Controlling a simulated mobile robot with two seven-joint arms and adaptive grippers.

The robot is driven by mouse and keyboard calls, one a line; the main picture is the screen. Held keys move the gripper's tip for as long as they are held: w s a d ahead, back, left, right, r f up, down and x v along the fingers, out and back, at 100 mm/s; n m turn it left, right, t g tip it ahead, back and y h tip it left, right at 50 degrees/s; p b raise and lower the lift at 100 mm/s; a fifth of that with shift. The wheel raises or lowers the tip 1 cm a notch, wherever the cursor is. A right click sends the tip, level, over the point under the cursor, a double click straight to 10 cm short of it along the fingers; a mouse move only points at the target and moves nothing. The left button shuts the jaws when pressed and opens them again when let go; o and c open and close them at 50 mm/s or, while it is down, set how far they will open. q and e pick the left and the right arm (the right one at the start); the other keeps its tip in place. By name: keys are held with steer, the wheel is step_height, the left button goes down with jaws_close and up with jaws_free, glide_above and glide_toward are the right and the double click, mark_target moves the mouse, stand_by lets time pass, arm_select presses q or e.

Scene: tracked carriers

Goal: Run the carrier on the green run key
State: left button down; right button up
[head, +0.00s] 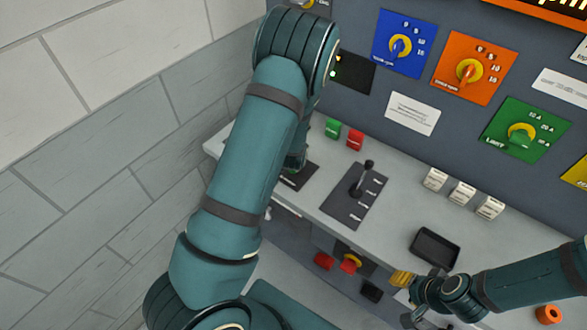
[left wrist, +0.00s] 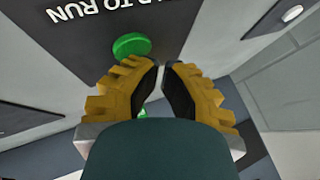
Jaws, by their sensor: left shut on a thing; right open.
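The green run key (left wrist: 131,45) is a round green button on a dark plate (left wrist: 95,35) lettered "TO RUN", upside down in the left wrist view. My left gripper (left wrist: 162,68) has its yellow fingers close together at the key's edge, the left fingertip overlapping it. The contact itself is hidden. In the head view my left arm hides this gripper and most of the plate (head: 299,180). A second small green patch shows between the fingers; I cannot tell what it is. My right gripper (head: 408,298) is open at the console's front edge. No carrier shows.
The grey console (head: 400,205) bears a black lever (head: 363,178), green (head: 333,128) and red (head: 355,138) blocks, white blocks (head: 462,192) and a black tray (head: 434,248). Blue (head: 403,43), orange (head: 474,67) and green (head: 525,129) dial plates are on the panel. A brick wall stands left.

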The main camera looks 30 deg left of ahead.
arm_select(q)
steer(key=shift+f+b, duration=0.45)
steer(key=shift+f, duration=0.05)
stand_by(0.7)
steer(key=shift+r, duration=0.2)
stand_by(3.4)
steer(key=shift+r+p, duration=0.75)
steer(key=shift+r, duration=0.05)
steer(key=shift+r+p, duration=1.95)
steer(key=shift+r, duration=0.5)
